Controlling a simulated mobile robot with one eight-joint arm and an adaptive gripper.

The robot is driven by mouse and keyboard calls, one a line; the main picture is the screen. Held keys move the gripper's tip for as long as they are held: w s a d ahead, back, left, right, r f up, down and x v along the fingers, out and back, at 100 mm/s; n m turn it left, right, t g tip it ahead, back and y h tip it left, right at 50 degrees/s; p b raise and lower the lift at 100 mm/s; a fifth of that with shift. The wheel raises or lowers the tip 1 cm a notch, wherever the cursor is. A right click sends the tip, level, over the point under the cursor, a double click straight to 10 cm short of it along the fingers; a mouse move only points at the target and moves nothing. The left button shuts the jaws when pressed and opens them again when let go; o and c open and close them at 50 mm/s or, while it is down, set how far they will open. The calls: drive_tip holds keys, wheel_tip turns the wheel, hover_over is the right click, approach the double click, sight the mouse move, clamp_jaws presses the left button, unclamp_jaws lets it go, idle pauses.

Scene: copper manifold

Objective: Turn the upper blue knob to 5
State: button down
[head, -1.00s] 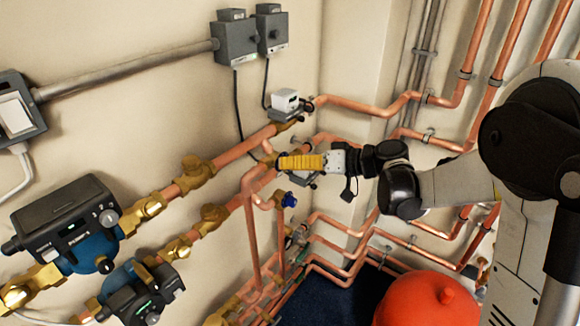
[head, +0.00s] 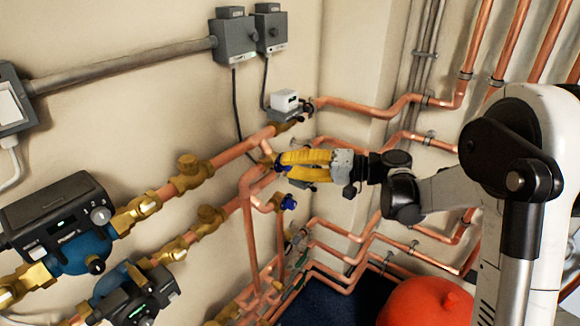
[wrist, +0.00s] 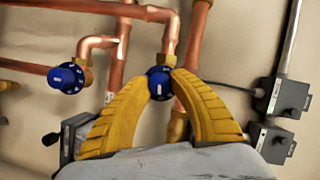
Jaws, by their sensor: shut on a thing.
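The upper blue knob (wrist: 160,83), with white marks on its rim, sits on the copper pipe in the wrist view. My gripper (wrist: 159,80) has its two yellow fingers closed on opposite sides of it. The marks are too small to read, so I cannot tell the setting. In the head view my gripper (head: 279,163) reaches left to the pipe, and its fingertips largely hide this knob. The lower blue knob (head: 289,202) is below the fingers there. It also shows at the left of the wrist view (wrist: 67,78), apart from my fingers.
Copper pipes (head: 248,215) run close around the knobs. A small grey-white actuator (head: 286,102) sits just above my gripper. Pumps (head: 60,225) stand at the left, and a red vessel (head: 425,302) is below my arm. Grey boxes (head: 236,38) hang on the wall.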

idle(0.4)
drive_tip(key=c, duration=1.1)
unclamp_jaws()
drive_tip(key=shift+d, duration=0.1)
drive_tip(key=v, duration=1.1)
drive_tip(key=shift+d, duration=0.4)
drive_tip(key=shift+s, duration=0.2)
